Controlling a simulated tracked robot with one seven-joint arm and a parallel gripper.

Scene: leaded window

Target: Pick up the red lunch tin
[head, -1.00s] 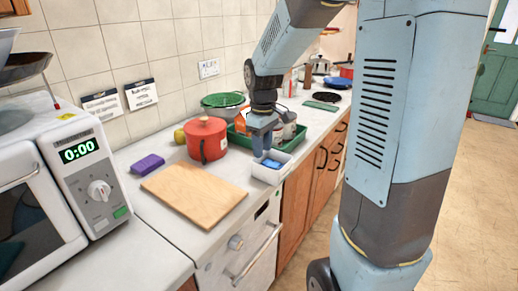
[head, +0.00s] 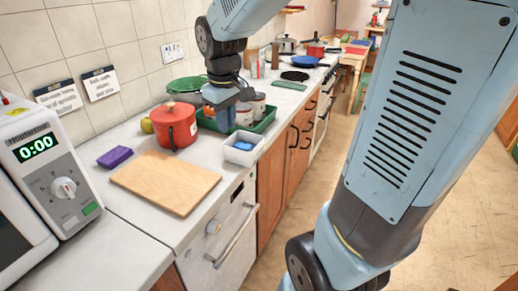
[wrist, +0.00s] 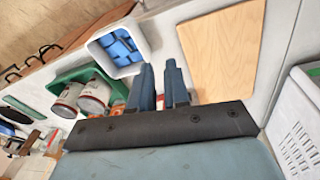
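The red lunch tin (head: 176,127) is a round red pot-like tin with a lid, a pale knob and a dark side handle. It stands upright on the counter, behind the wooden board, in the head view.
A green tray (head: 262,127) with several cans stands behind a white tub (head: 243,158) holding blue pieces. A wooden board (head: 165,182), a purple block (head: 114,157) and a microwave (head: 60,178) are left of my gripper. A green bowl (head: 187,84) sits behind the tin.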

